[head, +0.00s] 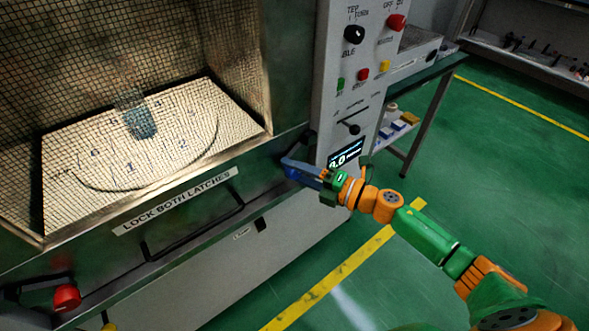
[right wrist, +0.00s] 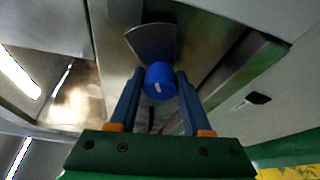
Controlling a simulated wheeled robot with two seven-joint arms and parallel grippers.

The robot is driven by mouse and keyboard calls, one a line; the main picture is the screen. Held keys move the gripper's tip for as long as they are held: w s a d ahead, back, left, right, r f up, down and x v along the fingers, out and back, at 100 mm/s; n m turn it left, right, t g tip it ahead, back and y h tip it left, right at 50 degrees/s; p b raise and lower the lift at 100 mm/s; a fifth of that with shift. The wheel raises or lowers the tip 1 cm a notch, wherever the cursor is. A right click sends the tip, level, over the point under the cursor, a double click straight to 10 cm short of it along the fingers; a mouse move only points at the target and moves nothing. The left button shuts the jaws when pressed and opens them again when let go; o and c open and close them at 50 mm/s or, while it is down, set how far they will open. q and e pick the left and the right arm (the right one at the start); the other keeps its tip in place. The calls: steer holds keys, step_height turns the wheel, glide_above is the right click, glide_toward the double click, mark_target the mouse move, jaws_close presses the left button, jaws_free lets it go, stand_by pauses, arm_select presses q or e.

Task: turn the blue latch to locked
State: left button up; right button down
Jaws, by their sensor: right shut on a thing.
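The blue latch knob (right wrist: 160,80) sits between the two fingers of my right gripper in the right wrist view, with a small white mark on its face. A grey metal latch plate (right wrist: 151,42) fans out behind it. My left gripper is not in view.
The closed mesh door has a "LOCK BOTH LATCHES" label (head: 177,202) and a dark bar handle (head: 195,232). A red knob (head: 66,297) is at its lower left. A control panel (head: 352,75) with a small display (head: 346,154) rises beside my gripper. Green floor (head: 490,180) is open at right.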

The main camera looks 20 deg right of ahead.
stand_by(0.3)
steer(key=c, duration=0.8)
jaws_free()
steer(key=o, duration=0.4)
steer(key=shift+w+d, duration=0.1)
steer(key=shift+w, duration=0.05)
steer(key=shift+o, duration=0.2)
steer(key=b+v, duration=0.1)
steer(key=v, duration=0.6)
